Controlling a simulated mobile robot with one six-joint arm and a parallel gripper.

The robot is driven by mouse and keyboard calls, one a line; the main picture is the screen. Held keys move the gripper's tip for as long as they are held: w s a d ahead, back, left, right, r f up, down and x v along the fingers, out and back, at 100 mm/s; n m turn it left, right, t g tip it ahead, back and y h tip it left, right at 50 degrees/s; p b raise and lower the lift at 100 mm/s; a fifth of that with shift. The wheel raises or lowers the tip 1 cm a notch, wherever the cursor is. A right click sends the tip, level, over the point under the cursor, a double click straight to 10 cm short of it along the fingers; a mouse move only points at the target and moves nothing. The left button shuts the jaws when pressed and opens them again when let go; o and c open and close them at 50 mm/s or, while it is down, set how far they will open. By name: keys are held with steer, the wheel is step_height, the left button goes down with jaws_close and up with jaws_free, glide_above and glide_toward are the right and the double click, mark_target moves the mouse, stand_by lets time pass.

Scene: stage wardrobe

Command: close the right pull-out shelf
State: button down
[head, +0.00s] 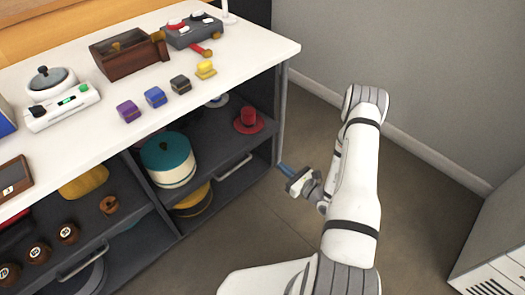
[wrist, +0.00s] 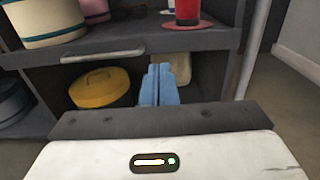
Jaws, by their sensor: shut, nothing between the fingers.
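The right pull-out shelf (head: 215,148) is dark grey, under the white tabletop, with a light bar handle (head: 234,166) on its front. It carries a cream drum with a teal lid (head: 168,158) and a red hat (head: 249,120). How far it stands out is hard to tell. In the wrist view its front edge (wrist: 190,42) and handle (wrist: 103,53) cross the upper part. My gripper (head: 284,169) is shut and empty, its blue fingers just outside the unit's right front post. In the wrist view the fingertips (wrist: 158,70) appear just below the shelf front, right of the handle.
A left shelf (head: 120,232) with its own handle holds brown balls and a yellow item. A yellow lidded tin (wrist: 100,88) sits below the right shelf. The white tabletop (head: 235,65) carries several small boxes. Open floor lies right of the unit; a white cabinet (head: 495,250) stands lower right.

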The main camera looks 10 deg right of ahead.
mark_target(253, 143)
steer(key=b+x, duration=0.3)
steer(key=x, duration=1.1)
